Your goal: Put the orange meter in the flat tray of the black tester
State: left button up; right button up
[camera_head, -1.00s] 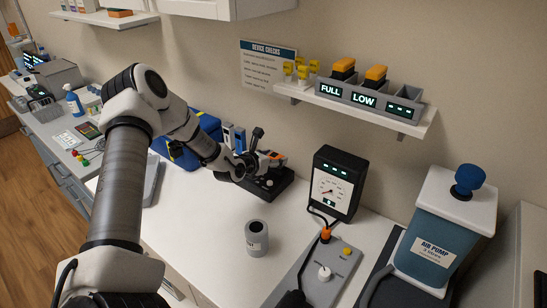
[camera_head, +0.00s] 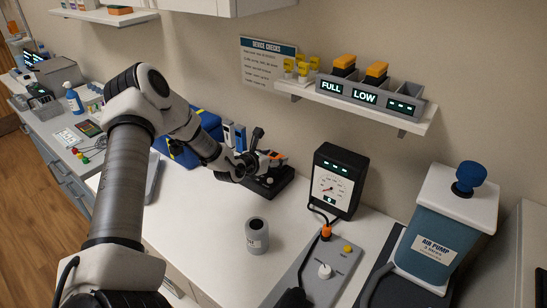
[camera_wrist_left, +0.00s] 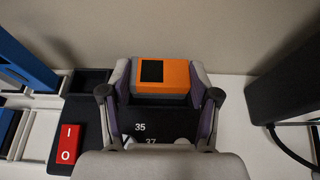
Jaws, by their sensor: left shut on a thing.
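In the left wrist view the orange meter (camera_wrist_left: 178,72), with a dark square window and a grey lower part, sits between the fingers of my left gripper (camera_wrist_left: 160,85). The gripper is shut on it. Black tester (camera_wrist_left: 90,130) lies below, with a red rocker switch and the numbers 35 and 37. A dark recess of it shows left of the meter. In the head view the gripper (camera_head: 263,160) and meter (camera_head: 277,156) are at the tester (camera_head: 272,187), partly hidden by my arm. I cannot tell whether the meter touches the tray. My right gripper is not clearly visible.
Black gauge (camera_head: 333,182) stands right of the tester. A grey cup (camera_head: 257,239) stands in front, and a blue case (camera_head: 190,150) is behind my arm. The wall shelf (camera_head: 425,122) hangs above right. The white counter between tester and cup is clear.

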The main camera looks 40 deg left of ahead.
aim_at(260, 181)
pick_arm(q)
jog(key=shift+f+b, duration=0.45)
jog(key=shift+f, duration=0.25)
jog(key=o, duration=1.2)
jog(key=v, duration=0.6)
jog(key=shift+s+a+r, duration=0.2)
jog(key=shift+s+r, duration=0.05)
jog(key=shift+s, duration=0.1)
jog(key=shift+s+d, duration=0.3)
jog(key=shift+s, duration=0.05)
jog(key=shift+r, duration=0.1)
